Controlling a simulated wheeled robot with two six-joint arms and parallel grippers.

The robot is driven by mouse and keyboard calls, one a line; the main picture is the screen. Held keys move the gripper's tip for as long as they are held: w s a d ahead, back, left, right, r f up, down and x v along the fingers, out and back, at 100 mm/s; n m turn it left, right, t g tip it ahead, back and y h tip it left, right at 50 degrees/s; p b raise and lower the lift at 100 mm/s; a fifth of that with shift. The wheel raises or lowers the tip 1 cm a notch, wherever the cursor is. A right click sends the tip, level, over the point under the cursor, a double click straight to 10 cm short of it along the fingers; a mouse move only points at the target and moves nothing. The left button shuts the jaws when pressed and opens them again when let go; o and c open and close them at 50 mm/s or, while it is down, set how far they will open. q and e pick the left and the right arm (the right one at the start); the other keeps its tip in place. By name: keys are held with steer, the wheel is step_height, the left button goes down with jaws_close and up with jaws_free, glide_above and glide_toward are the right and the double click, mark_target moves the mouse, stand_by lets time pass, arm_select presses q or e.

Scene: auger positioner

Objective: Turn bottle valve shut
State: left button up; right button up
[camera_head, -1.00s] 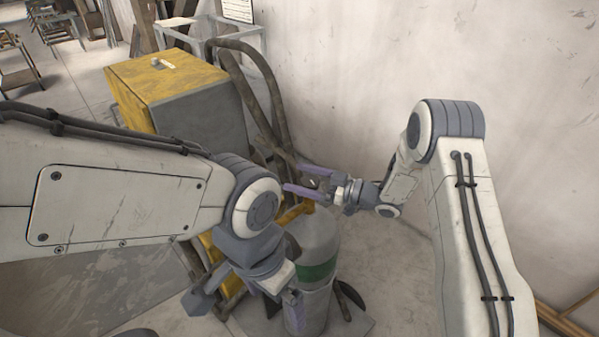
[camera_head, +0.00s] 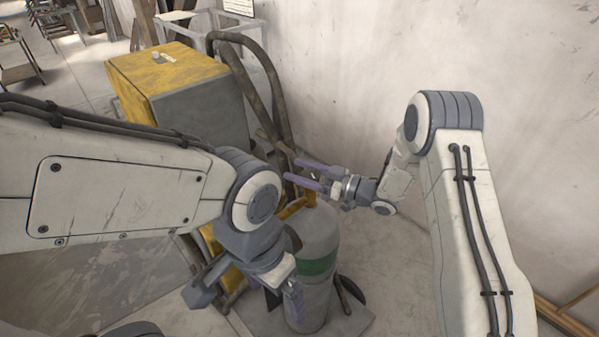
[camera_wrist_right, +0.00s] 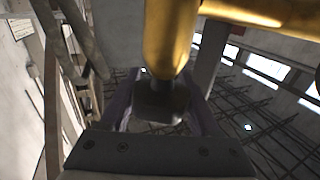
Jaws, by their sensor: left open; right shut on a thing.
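The grey gas bottle (camera_head: 322,225) with a green band stands upright below the middle of the head view. Its yellow-brass valve (camera_head: 293,208) is at the top, partly hidden by my right gripper (camera_head: 300,173). In the right wrist view, the brass valve body (camera_wrist_right: 170,40) comes down from the top to a dark valve knob (camera_wrist_right: 160,100). My right gripper's purple fingers (camera_wrist_right: 162,112) stand on both sides of the knob, shut on it. My left gripper (camera_head: 285,298) is open, low in front of the bottle; whether it touches the bottle is unclear.
A yellow and grey box-shaped machine (camera_head: 185,90) stands behind to the left. Dark curved hoses or tubes (camera_head: 265,95) rise between it and the bottle. A bare wall (camera_head: 420,50) is close behind on the right. The bottle's grey base plate (camera_head: 350,322) is on the floor.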

steer(key=m+t, duration=0.1)
steer(key=m+t+h+b, duration=0.2)
steer(key=t, duration=0.1)
steer(key=shift+w+d+f, duration=0.15)
steer(key=shift+w+f, duration=0.05)
steer(key=shift+w, duration=0.05)
steer(key=m+t+h+b, duration=0.1)
steer(key=h, duration=0.1)
steer(key=m+t+h+b, duration=0.3)
steer(key=shift+w+d+m+t+h+b, duration=0.3)
steer(key=shift+w+d+t+h+b, duration=0.05)
steer(key=shift+d+t+h+b, duration=0.05)
steer(key=m+h+b, duration=0.1)
steer(key=m+t+h+b, duration=0.1)
steer(key=h, duration=0.1)
steer(key=shift+w+d, duration=0.15)
steer(key=shift+d, duration=0.15)
steer(key=shift+w+d+r+m+t+h+b, duration=0.15)
steer(key=shift+m+t+h+b, duration=0.1)
steer(key=shift+m+h+b, duration=0.4)
steer(key=shift+s+d+f+m+t+h+b, duration=0.2)
steer(key=shift+m+h, duration=0.25)
steer(key=shift+h, duration=0.5)
steer(key=shift+w+r, duration=0.2)
steer(key=o, duration=1.4)
steer(key=shift+c, duration=0.2)
